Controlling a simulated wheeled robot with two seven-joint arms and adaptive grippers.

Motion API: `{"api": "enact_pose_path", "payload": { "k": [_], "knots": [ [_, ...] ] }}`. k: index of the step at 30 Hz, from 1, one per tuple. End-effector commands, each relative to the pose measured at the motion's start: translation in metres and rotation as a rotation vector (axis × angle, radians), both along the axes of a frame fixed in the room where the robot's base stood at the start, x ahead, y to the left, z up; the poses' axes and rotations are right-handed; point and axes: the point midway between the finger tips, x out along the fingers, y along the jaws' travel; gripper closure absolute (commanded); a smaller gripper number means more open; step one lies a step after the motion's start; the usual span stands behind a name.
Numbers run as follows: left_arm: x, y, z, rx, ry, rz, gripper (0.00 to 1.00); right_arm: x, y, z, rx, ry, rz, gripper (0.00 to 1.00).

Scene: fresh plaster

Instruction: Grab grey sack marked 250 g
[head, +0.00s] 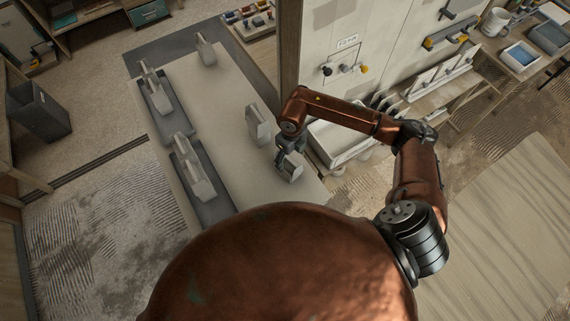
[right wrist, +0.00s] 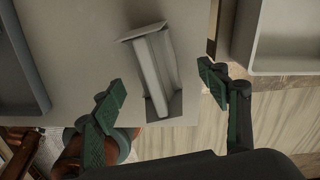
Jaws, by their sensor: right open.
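A small grey sack (head: 291,168) stands at the near right edge of the pale table (head: 232,92). My right gripper (head: 284,155) is just above it, open. In the right wrist view the same sack (right wrist: 155,70) lies between the two spread fingers of my right gripper (right wrist: 162,92), apart from both. Other grey sacks are a taller one (head: 257,125) beyond it, one at the far end (head: 206,50), and two on the left, one (head: 156,95) and another (head: 194,170). No weight marking is readable on any sack. My left gripper is not in view.
Two dark trays, a far one (head: 177,117) and a near one (head: 213,208), hold the left sacks. A pale bin (head: 345,151) stands close right of the table, below a wall panel (head: 335,35). A dark bin (head: 38,110) stands on the left floor.

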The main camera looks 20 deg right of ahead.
Motion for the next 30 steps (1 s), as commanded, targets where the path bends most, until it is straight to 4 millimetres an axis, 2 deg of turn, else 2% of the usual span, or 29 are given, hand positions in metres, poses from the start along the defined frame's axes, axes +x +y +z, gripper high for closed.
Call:
{"api": "enact_pose_path", "payload": {
  "k": [16, 24, 30],
  "knots": [
    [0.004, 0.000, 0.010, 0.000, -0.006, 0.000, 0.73, 0.002, 0.009, -0.066, 0.001, 0.003, 0.005, 0.32],
    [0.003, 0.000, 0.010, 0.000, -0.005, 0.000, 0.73, 0.002, 0.009, -0.069, 0.001, 0.001, 0.006, 0.32],
    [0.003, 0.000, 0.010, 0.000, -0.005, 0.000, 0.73, 0.003, 0.008, -0.069, 0.001, 0.001, 0.005, 0.45]
  ]
}}
